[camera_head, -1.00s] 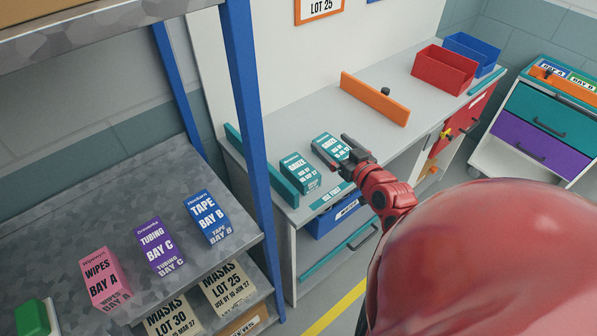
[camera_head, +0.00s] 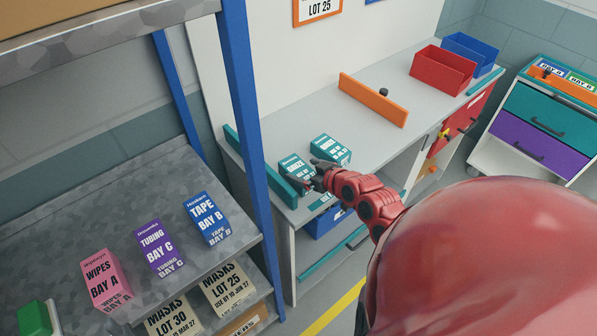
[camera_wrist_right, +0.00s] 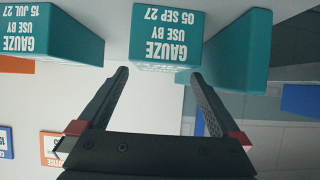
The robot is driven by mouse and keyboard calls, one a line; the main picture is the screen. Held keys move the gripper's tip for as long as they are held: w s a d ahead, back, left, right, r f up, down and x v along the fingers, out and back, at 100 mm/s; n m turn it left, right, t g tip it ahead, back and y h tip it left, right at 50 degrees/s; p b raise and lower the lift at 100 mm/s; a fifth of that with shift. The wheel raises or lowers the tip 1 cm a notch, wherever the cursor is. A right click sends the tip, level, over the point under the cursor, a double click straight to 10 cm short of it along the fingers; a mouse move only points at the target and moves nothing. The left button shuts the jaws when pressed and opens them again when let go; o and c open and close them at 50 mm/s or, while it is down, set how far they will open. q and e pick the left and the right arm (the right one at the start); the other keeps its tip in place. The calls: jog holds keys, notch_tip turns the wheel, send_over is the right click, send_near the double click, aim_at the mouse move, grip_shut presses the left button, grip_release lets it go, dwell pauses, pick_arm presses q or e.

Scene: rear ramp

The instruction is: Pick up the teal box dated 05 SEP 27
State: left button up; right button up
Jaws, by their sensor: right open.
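The teal gauze box dated 05 SEP 27 (camera_wrist_right: 167,38) is upside down in the right wrist view, straight beyond the fingertips. In the head view this box (camera_head: 292,163) stands on the workbench, partly hidden by my right gripper (camera_head: 312,179). In the wrist view the right gripper (camera_wrist_right: 160,77) is open and empty, its fingertips close to the box's near side, one toward each edge. Whether they touch it I cannot tell. A second teal gauze box (camera_head: 331,148), dated 15 JUL 27 in the wrist view (camera_wrist_right: 45,32), stands to the right in the head view. My left gripper is out of view.
A teal divider (camera_head: 250,163) stands just left of the dated box. An orange divider (camera_head: 373,100) and red (camera_head: 443,75) and blue bins (camera_head: 472,53) are farther along the bench (camera_head: 385,140). A blue shelf post (camera_head: 243,100) rises at left.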

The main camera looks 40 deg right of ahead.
aim_at(293, 167)
jog(key=shift+w+f, duration=0.35)
jog(key=shift+w, duration=0.3)
jog(key=shift+w+a+f+p, duration=0.1)
jog(key=shift+w+f+p, duration=0.1)
jog(key=shift+w+p, duration=0.2)
jog(key=p+x, duration=0.1)
jog(key=x, duration=0.2)
jog(key=shift+s+f+p, duration=0.1)
jog(key=shift+f+p, duration=0.1)
jog(key=shift+p, duration=0.15)
jog(key=shift+w+f, duration=0.4)
jog(key=shift+w, duration=0.2)
jog(key=c, duration=1.3)
jog(key=shift+c, duration=0.2)
jog(key=shift+r, duration=0.1)
